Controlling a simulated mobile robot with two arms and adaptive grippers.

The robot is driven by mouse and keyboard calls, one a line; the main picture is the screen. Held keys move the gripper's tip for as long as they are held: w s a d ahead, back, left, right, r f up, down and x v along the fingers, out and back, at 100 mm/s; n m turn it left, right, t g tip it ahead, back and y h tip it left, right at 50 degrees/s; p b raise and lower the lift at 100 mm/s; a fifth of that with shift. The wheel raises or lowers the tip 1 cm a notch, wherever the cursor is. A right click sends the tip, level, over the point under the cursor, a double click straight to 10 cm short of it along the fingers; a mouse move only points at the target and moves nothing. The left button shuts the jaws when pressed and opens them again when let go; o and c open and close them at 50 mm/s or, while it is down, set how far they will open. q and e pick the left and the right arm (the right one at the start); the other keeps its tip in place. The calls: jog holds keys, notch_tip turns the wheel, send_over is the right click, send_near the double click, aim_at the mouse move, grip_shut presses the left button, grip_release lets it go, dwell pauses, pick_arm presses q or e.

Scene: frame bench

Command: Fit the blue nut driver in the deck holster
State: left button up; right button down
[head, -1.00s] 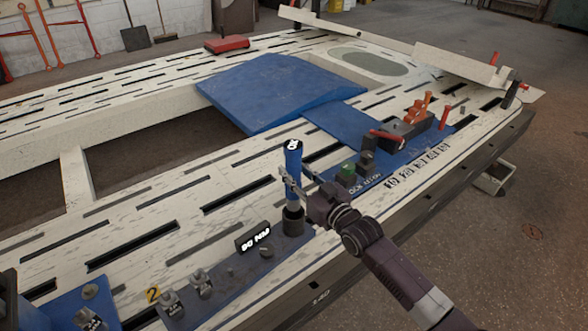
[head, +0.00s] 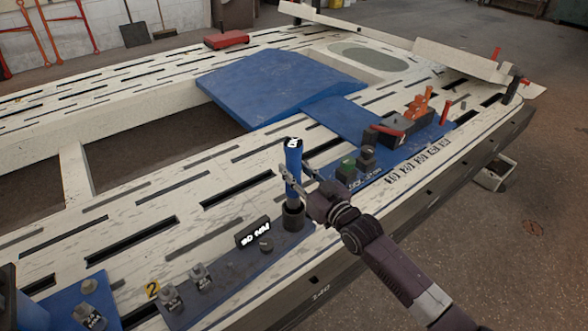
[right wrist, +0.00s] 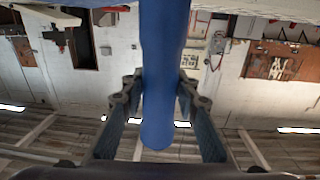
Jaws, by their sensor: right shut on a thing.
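The blue nut driver (head: 293,160) stands nearly upright in the head view, with a black top bearing a white mark. My right gripper (head: 297,180) is shut on it from the right side. In the right wrist view the blue handle (right wrist: 160,90) runs between the two finger pads. The deck holster (head: 293,216), a dark round cup on a blue strip, is directly under the driver. The driver's lower end meets the cup's mouth; how deep it sits inside cannot be told. My left gripper is not in view.
A black label block (head: 253,233) and small fittings stand on the blue strip left of the holster. Green, black and orange fittings stand on a blue panel (head: 348,180) to the right. The slotted white bench (head: 130,210) has clear surface behind the holster.

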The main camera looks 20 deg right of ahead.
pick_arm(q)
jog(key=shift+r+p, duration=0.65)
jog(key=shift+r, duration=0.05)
pick_arm(e)
jog(key=shift+r, duration=0.25)
dwell(0.8)
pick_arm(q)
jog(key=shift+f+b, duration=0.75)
pick_arm(e)
jog(key=shift+f, duration=1.2)
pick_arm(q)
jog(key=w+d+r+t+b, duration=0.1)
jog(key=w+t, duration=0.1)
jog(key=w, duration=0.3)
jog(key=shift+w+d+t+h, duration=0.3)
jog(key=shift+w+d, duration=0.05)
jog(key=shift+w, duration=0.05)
pick_arm(e)
jog(key=shift+f, duration=1.1)
